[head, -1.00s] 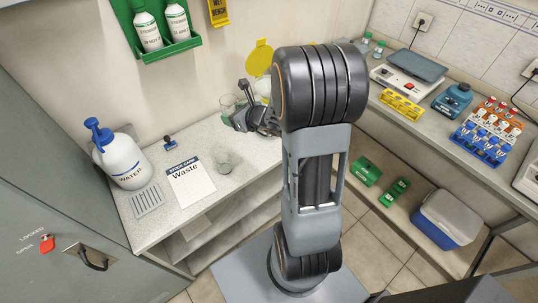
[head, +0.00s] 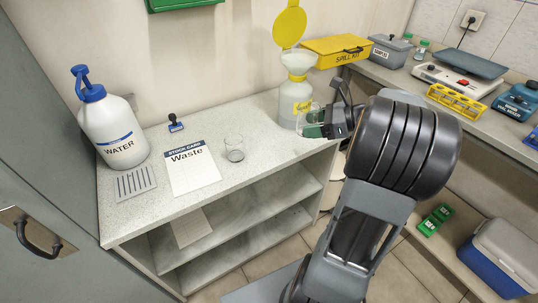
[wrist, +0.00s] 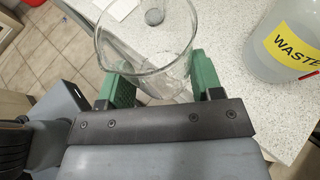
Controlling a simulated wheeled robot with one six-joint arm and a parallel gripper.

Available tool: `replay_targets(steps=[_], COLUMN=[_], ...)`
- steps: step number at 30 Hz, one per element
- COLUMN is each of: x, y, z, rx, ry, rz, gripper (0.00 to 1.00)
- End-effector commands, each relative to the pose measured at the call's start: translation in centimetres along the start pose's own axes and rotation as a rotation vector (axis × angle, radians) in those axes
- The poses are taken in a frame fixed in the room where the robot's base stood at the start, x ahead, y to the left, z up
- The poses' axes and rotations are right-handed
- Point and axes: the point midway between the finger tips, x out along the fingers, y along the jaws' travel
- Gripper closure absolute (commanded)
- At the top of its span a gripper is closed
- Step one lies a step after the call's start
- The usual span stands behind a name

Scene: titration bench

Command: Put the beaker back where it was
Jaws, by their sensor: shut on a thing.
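My gripper (head: 318,124) is shut on a clear glass beaker (wrist: 143,62), with a green pad on each side of it in the wrist view. The beaker looks empty, and its rim faces the wrist camera. In the head view the held beaker (head: 304,121) is in front of the lower part of the waste bottle (head: 284,120), near the bench's right end. Its base is partly hidden, so I cannot tell whether it touches the bench (head: 265,167). A second small glass vessel (head: 234,150) with a grey bottom stands on the bench, right of the Waste card (head: 190,172).
A white water bottle (head: 118,135), a grated plate (head: 134,182) and a blue stamp (head: 176,123) are on the bench's left part. The waste bottle's yellow lid (head: 290,22) stands open. A yellow spill kit (head: 335,50) is behind. Bench space right of the small vessel is clear.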

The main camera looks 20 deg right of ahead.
Motion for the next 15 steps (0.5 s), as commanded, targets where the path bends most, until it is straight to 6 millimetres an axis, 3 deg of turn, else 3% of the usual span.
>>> replay_targets(steps=[5, 13, 15], x=[2.5, 9.4, 10.7], y=[-0.7, -3.3, -3.7], z=[-0.8, -1.2, -2.3], rx=[-0.005, -0.004, -0.001], ry=[-0.002, -0.001, -0.002], rz=[0.014, 0.013, 0.012], gripper=[0.67, 0.67, 0.67])
